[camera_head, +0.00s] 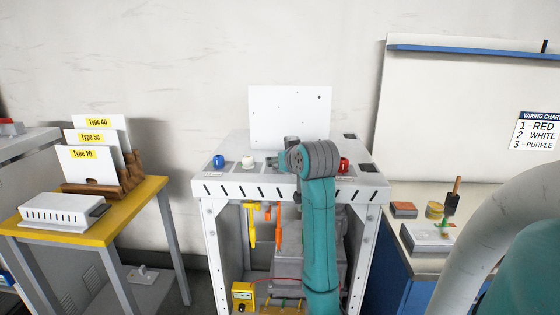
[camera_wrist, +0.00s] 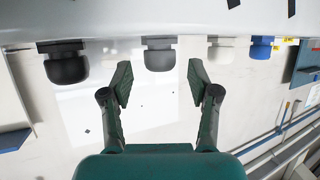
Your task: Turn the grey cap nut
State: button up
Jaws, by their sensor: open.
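The grey cap nut (camera_wrist: 159,56) shows in the middle of the wrist view, which appears upside down. It has a wide grey collar and a rounded end. My gripper (camera_wrist: 160,76) is open and empty, with one dark green finger on each side of the nut's line. The fingertips appear apart from the nut; how far they are from it in depth I cannot tell.
A black nut (camera_wrist: 67,66) and a blue nut (camera_wrist: 262,48) flank the grey one. The white bench (camera_head: 225,181) also bears a white nut (camera_head: 248,162) and a red nut (camera_head: 344,164). A white panel (camera_head: 290,112) stands behind. A yellow table (camera_head: 120,220) is left.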

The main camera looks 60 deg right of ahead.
jog(key=shift+x, duration=0.9)
jog(key=c, duration=1.2)
jog(key=shift+o, duration=0.2)
